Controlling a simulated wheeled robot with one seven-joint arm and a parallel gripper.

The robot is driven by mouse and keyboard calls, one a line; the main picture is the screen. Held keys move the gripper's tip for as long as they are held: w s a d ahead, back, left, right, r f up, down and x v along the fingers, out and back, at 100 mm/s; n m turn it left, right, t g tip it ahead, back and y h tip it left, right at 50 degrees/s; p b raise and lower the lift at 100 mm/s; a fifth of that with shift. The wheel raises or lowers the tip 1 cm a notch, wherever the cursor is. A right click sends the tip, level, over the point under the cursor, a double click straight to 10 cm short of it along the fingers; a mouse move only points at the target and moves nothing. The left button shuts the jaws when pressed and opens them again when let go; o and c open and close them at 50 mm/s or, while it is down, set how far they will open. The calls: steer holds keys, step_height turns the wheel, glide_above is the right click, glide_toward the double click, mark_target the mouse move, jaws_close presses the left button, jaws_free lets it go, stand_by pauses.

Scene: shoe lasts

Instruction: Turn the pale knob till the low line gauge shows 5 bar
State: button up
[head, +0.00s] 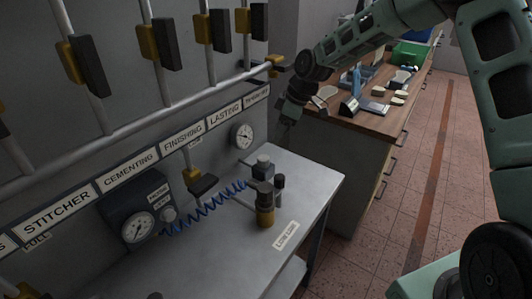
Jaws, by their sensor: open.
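A "LOW LINE" label (286,235) lies on the grey bench, beside a regulator (265,208) with a dark body and a brass-coloured band. A light grey cap (263,160) stands behind it, next to a dark knob (279,181). Another dial gauge (243,136) is on the wall behind the bench. I cannot tell which knob is the pale one, and neither dial reads clearly. My gripper (286,122) is small and dark at the bench's back right, apart from the knobs; its fingers are indistinct.
A coiled blue hose (205,208) runs across the bench. Pipes with black and yellow valve handles (166,40) cover the wall above a labelled strip (130,170). A wooden workbench (372,120) with tools stands behind right. Bare bench surface (310,180) lies right of the regulator.

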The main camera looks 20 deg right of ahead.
mark_target(264, 158)
steer(key=p+x, duration=0.2)
steer(key=x, duration=0.9)
steer(key=shift+a+f, duration=0.15)
steer(key=c, duration=1)
